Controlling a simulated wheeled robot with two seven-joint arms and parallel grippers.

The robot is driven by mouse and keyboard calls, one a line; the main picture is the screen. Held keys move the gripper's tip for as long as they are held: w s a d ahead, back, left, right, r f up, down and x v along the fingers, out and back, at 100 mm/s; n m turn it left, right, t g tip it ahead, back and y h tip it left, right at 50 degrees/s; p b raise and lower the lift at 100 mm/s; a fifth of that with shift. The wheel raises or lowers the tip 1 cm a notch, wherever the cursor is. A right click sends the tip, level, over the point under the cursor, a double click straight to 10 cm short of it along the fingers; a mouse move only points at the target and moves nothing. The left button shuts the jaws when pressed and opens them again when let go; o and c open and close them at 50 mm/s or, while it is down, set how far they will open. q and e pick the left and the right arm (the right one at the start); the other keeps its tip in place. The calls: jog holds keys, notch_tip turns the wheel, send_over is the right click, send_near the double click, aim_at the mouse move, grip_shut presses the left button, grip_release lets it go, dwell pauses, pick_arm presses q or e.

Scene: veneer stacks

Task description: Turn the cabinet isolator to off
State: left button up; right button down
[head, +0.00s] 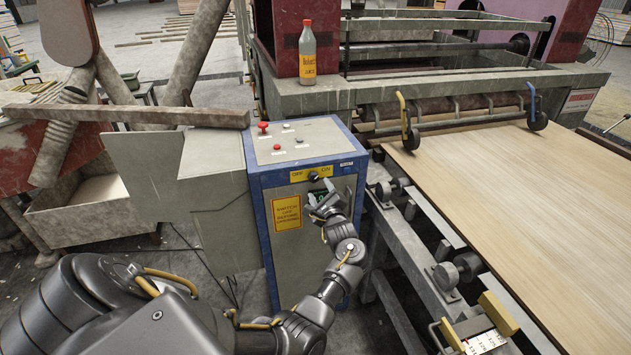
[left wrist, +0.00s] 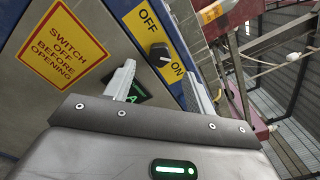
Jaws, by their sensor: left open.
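The grey cabinet (head: 302,245) with blue edges stands in the middle of the head view. On its upper front is a yellow OFF/ON plate with the black isolator knob (head: 314,176). In the left wrist view the knob (left wrist: 160,54) sits between the words OFF and ON, and its small white mark appears to lie toward the ON side. My left gripper (head: 323,203) is open and empty just below the knob. In the left wrist view its two fingers (left wrist: 160,88) are spread apart, with the knob beyond them, untouched as far as I can tell. My right gripper is out of view.
A yellow warning sign (head: 287,213) is on the cabinet front, left of my gripper. The cabinet top carries a red button (head: 263,127). A bottle (head: 307,55) stands on the machine behind. The roller frame with a veneer sheet (head: 530,190) is close on the right.

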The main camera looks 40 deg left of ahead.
aim_at(314, 179)
pick_arm(q)
jog(key=x, duration=0.5)
jog(key=shift+w+a, duration=0.2)
jog(key=shift+a, duration=0.15)
jog(key=shift+c, duration=0.3)
jog(key=c, duration=0.9)
